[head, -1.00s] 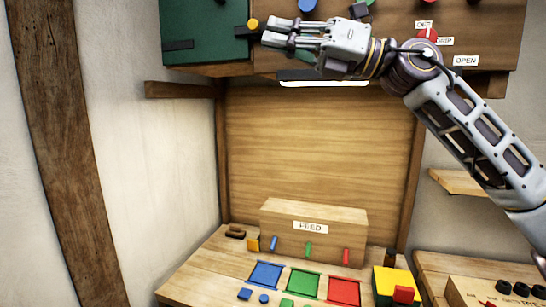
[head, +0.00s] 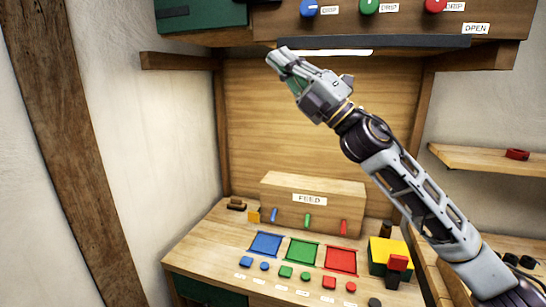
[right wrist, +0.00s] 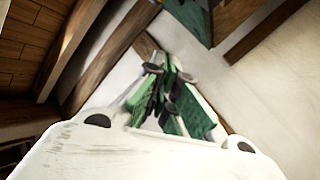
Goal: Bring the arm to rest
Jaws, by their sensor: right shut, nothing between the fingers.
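My right gripper (head: 281,60) is in front of the upper part of the wooden back panel, just below the overhead cabinet, pointing up and to the left. Its fingers are shut and hold nothing. The right arm reaches in from the lower right corner of the head view. In the right wrist view the gripper (right wrist: 168,85) shows blurred, with green finger parts, against a pale wall and wooden beams. My left gripper is not in view.
Below stands a wooden bench (head: 215,245) with a FEED box (head: 315,190), blue (head: 266,244), green (head: 302,251) and red (head: 341,260) trays, and small coloured pieces. A yellow, green and red block stack (head: 388,256) stands at right. The overhead cabinet (head: 410,25) carries coloured knobs. A shelf (head: 470,160) holds a red ring (head: 517,154).

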